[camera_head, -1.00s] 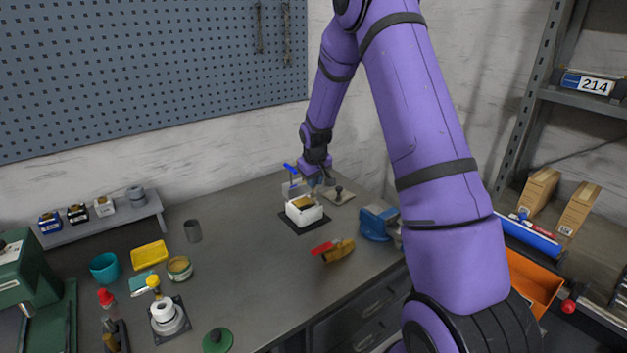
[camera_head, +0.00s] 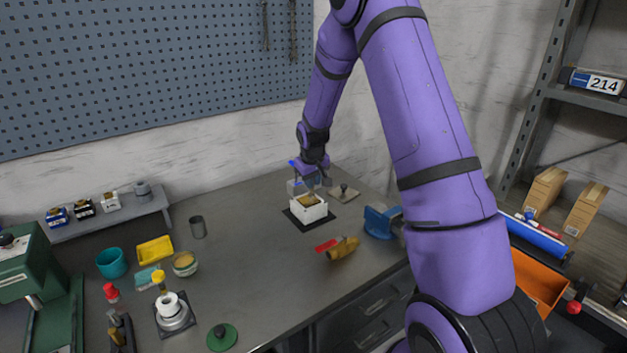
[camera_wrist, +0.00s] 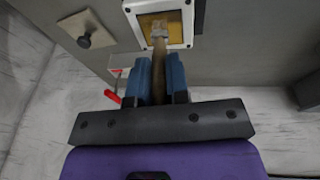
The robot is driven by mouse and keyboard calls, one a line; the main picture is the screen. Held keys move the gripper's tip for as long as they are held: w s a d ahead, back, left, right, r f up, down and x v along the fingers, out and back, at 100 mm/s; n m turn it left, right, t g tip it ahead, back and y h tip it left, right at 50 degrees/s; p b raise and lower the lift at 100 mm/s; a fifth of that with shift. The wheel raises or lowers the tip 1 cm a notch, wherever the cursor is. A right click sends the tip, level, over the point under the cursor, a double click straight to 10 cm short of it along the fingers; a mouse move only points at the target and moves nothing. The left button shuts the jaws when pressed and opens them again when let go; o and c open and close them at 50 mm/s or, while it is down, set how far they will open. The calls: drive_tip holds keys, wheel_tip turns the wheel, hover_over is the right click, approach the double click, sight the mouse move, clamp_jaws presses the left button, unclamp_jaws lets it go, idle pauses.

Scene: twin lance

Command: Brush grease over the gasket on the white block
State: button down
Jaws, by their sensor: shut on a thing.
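The white block (camera_head: 310,214) stands on a dark mat on the bench. In the wrist view the block (camera_wrist: 129,18) frames an amber-brown square face; I cannot make out the gasket separately from it. My gripper (camera_wrist: 160,75) is shut on a wooden-handled brush (camera_wrist: 159,50) between its blue fingers. The bristle end lies over the amber face, inside the white rim; I cannot tell whether it touches. In the head view my gripper (camera_head: 316,182) is just behind the block and hides part of the brush. An open pot with amber contents (camera_head: 184,260) stands at the left.
A beige plate with a black knob (camera_head: 343,192) lies right of the block. A brass valve with a red handle (camera_head: 342,248) and a blue vise-like tool (camera_head: 380,222) are nearer the front edge. A grey cup (camera_head: 197,227) stands left. Bench between cup and block is clear.

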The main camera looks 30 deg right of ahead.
drive_tip(key=shift+a, duration=0.65)
drive_tip(key=shift+a, duration=0.1)
drive_tip(key=shift+a, duration=0.45)
drive_tip(key=shift+d, duration=0.65)
drive_tip(key=shift+d, duration=0.65)
drive_tip(key=shift+d, duration=0.1)
